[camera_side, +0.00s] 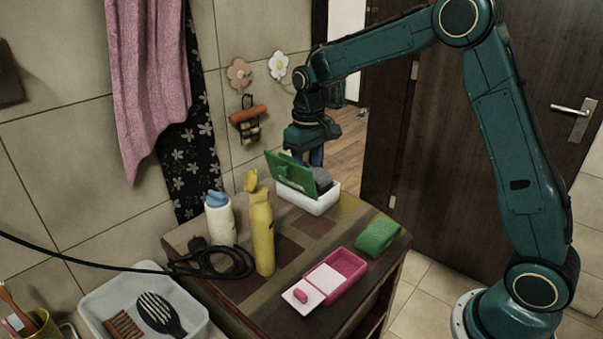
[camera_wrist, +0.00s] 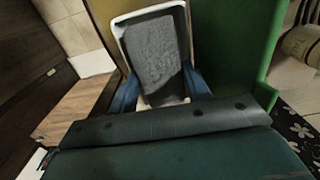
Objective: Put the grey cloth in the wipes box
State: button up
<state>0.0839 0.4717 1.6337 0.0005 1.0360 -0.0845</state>
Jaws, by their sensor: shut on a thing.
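The wipes box (camera_side: 315,205) is white and stands at the back of the small table with its green lid (camera_side: 292,174) open upright. The grey cloth (camera_side: 323,179) shows above the box's rim, behind the lid's edge. In the wrist view the cloth (camera_wrist: 152,50) lies within the outline of the white box (camera_wrist: 183,20), with the green lid (camera_wrist: 232,45) to the right. My gripper (camera_wrist: 160,90) points down at the box, its blue fingers on either side of the cloth's near end, shut on it. The lid partly hides the fingertips (camera_side: 316,158) in the side view.
A yellow bottle (camera_side: 262,235) and a white bottle with a blue cap (camera_side: 220,220) stand left of the box. An open pink soap box (camera_side: 340,268) and a green sponge (camera_side: 377,235) lie in front. A black cable (camera_side: 215,262) is coiled at left.

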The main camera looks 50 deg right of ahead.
jog(key=o, duration=1)
jog(key=shift+o, duration=0.2)
notch_tip(320, 180, up, 14)
jog(key=shift+f, duration=0.1)
dwell(0.8)
